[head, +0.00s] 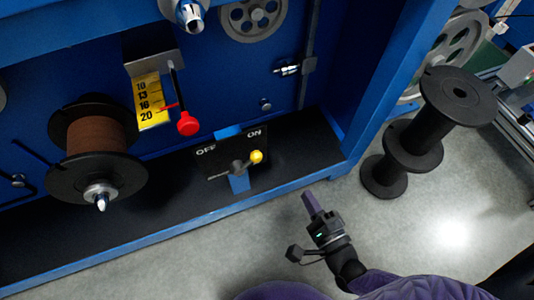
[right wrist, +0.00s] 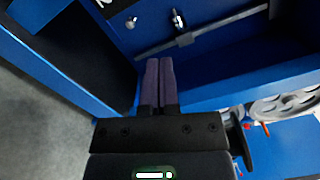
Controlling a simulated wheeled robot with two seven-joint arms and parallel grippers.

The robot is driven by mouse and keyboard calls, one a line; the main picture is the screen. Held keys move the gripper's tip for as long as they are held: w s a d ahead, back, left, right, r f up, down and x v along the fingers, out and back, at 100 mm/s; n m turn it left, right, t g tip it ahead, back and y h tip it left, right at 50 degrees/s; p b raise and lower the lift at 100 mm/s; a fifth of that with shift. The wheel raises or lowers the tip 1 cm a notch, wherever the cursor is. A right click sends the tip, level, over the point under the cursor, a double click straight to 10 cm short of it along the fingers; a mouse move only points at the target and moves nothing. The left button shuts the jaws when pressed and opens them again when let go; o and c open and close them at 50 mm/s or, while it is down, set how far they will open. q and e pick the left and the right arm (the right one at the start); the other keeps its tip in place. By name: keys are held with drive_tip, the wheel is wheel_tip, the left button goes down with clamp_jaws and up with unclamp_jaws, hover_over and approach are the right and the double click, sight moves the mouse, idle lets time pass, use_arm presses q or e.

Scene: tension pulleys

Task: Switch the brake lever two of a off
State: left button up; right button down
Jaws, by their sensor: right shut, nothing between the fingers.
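The brake lever (head: 245,163) has a yellow knob and a dark pivot, mounted on a black plate (head: 212,164) marked OFF at left and ON at right. Its yellow knob points to the right, toward the ON side. My right gripper (head: 307,194) is shut and empty, in front of the blue frame, to the right of and below the lever in the head view. In the right wrist view its two purple fingers (right wrist: 159,62) lie together, and the lever does not show there. My left gripper is not in view.
A brown wire spool (head: 97,135) sits left of the lever. A red-knobbed pointer (head: 187,123) hangs by a yellow scale (head: 150,100) above. A blue frame edge (head: 180,240) borders the bay. Black empty spools (head: 415,150) stand at right on grey floor.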

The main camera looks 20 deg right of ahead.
drive_tip(key=shift+s+r, duration=0.1)
drive_tip(key=shift+r, duration=0.05)
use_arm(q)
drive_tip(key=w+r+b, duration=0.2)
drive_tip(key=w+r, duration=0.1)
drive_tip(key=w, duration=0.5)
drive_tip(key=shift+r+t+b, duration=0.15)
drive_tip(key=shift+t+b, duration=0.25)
use_arm(e)
drive_tip(key=w+a+r, duration=0.1)
drive_tip(key=w+a, duration=0.3)
drive_tip(key=w, duration=0.6)
drive_tip(key=shift+w+a+r, duration=0.2)
drive_tip(key=shift+w+a, duration=0.1)
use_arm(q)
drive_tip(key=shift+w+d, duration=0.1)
